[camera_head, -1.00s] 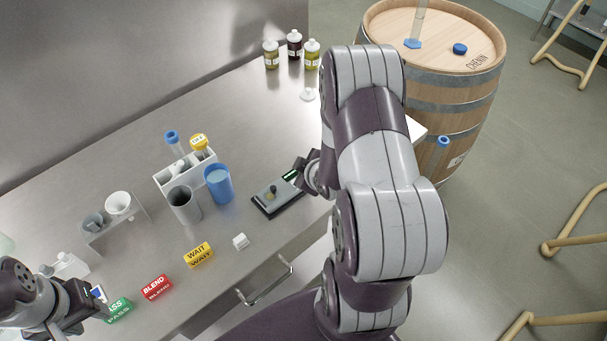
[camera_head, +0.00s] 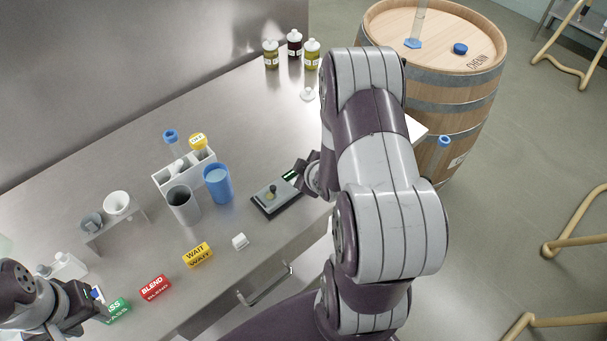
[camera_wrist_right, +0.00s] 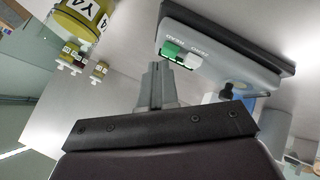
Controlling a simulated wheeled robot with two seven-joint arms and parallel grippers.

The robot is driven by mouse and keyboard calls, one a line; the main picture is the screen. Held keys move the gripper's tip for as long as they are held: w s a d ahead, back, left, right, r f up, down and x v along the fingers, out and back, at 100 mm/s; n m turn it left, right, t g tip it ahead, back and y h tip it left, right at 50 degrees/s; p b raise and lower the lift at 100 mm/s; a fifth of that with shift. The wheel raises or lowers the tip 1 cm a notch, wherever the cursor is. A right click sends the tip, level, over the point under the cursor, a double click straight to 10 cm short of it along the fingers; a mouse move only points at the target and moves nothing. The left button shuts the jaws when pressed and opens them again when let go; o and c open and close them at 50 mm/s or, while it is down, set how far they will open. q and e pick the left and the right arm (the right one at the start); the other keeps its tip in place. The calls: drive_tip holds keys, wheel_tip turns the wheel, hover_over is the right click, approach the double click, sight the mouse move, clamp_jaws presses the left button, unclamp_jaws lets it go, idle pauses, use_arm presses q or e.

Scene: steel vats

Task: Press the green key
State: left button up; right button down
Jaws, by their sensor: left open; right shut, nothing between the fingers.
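The grey instrument (camera_head: 264,204) lies on the steel bench, right of the blue beaker. In the right wrist view the instrument (camera_wrist_right: 225,62) shows upside down, with a green key (camera_wrist_right: 172,50) beside a white key (camera_wrist_right: 193,60). My right gripper (camera_wrist_right: 155,72) is shut and empty, its tips just short of the green key in that picture; I see no clear contact. In the head view my right gripper (camera_head: 303,174) is at the instrument's far end, mostly hidden by my right arm. My left gripper (camera_head: 97,297) is open beside the green PASS block (camera_head: 118,311).
Red BLEND (camera_head: 155,288) and yellow WAIT (camera_head: 198,256) blocks line the front edge. A grey beaker (camera_head: 184,206), blue beaker (camera_head: 217,186) and white tube rack (camera_head: 176,178) stand left of the instrument. Bottles (camera_head: 294,46) stand at the back; a barrel (camera_head: 440,85) is beyond the bench.

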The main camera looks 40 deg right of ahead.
drive_tip(key=shift+f+b, duration=0.4)
drive_tip(key=shift+f, duration=0.05)
drive_tip(key=shift+r, duration=0.15)
idle(0.5)
drive_tip(key=shift+r+p, duration=0.75)
drive_tip(key=shift+p, duration=0.05)
wheel_tip(320, 180, up, 5)
drive_tip(key=p, duration=0.4)
idle(0.5)
